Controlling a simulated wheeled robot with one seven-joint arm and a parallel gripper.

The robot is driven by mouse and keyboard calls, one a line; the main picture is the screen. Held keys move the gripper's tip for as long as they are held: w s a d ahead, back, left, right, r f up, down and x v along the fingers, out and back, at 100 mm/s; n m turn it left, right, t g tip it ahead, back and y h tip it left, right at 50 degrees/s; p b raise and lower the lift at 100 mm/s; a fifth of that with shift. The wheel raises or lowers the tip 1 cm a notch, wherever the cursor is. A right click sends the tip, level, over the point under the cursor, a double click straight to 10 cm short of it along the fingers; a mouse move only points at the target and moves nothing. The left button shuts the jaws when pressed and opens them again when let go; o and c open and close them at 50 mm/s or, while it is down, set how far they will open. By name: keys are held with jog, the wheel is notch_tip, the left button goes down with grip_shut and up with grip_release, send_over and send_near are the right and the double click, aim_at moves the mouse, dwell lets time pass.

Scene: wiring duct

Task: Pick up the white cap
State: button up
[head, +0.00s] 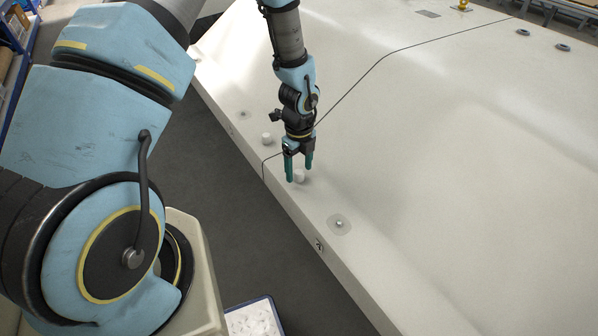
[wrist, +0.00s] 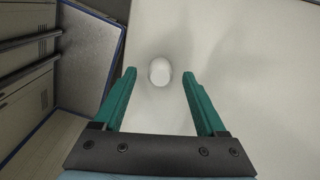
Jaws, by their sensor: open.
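A small white cap (head: 299,177) stands on the pale surface of the large white panel (head: 420,200), near its left edge. My gripper (head: 299,172) is open above the panel, pointing down, with its two green fingers on either side of the cap in the head view. In the wrist view the cap (wrist: 159,71) shows as a round white shape between the fingertips (wrist: 159,76), apart from both fingers. Another white cap-like piece (head: 266,139) stands farther back along the same edge.
A round fitting (head: 339,224) lies on the panel nearer the front. A thin dark line (head: 345,98) crosses the panel. A blue-rimmed bin (head: 277,316) with white pieces stands below. The panel right of my gripper is clear.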

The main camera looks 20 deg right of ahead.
jog(key=shift+f, duration=0.35)
grip_shut()
dwell(0.4)
